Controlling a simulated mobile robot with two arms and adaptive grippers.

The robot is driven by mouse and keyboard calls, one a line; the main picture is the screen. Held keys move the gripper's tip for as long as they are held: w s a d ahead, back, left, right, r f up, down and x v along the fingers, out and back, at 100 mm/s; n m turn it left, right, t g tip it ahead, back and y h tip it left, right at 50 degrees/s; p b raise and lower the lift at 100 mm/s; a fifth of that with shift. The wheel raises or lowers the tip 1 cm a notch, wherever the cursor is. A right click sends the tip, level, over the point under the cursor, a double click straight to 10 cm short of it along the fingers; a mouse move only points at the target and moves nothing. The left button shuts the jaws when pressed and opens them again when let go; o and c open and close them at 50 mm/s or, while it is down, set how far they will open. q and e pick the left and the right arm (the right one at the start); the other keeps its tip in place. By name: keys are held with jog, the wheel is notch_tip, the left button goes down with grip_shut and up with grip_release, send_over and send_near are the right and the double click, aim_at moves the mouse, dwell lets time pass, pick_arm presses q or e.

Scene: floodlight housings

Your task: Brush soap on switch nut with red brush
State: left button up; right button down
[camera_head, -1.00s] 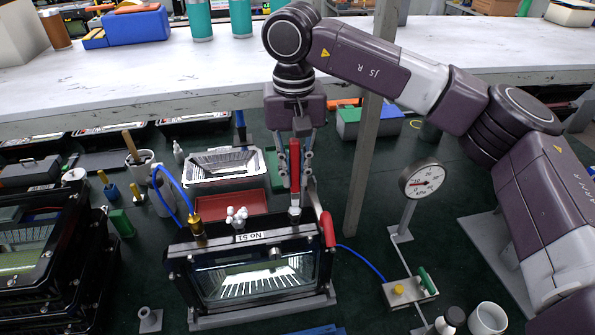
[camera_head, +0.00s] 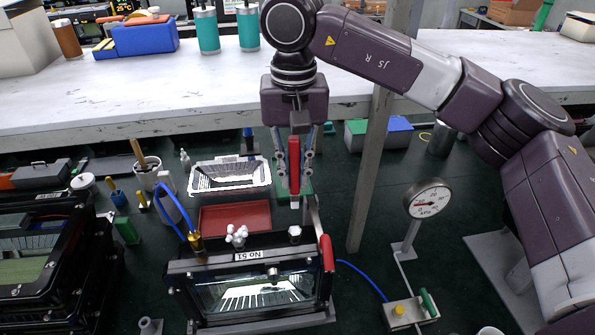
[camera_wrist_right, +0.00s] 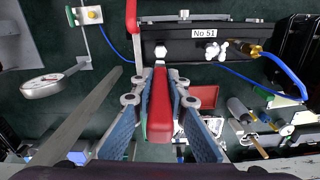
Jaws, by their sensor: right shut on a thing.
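My right gripper (camera_head: 294,168) is shut on the red brush (camera_head: 294,160), which hangs upright with its pale tip down. The tip is above and apart from a grey hex nut (camera_head: 295,232) on top of the housing (camera_head: 255,290) labelled No 51. I take this as the switch nut; no clear foam shows on it. White foam blobs (camera_head: 237,234) sit on a middle fitting to its left. In the right wrist view, the brush (camera_wrist_right: 160,105) lies between the fingers and the nut (camera_wrist_right: 161,48) is beyond it. My left gripper is not in view.
A brass fitting (camera_head: 196,245) with a blue hose is at the housing's left end, a red lever (camera_head: 327,252) at its right. A red tray (camera_head: 235,217) lies behind. A gauge (camera_head: 428,199) on a stand and a grey post (camera_head: 370,170) are to the right.

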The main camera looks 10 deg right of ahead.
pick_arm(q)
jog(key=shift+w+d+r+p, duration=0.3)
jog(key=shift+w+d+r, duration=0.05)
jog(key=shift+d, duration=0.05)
pick_arm(e)
jog(key=shift+r, duration=0.75)
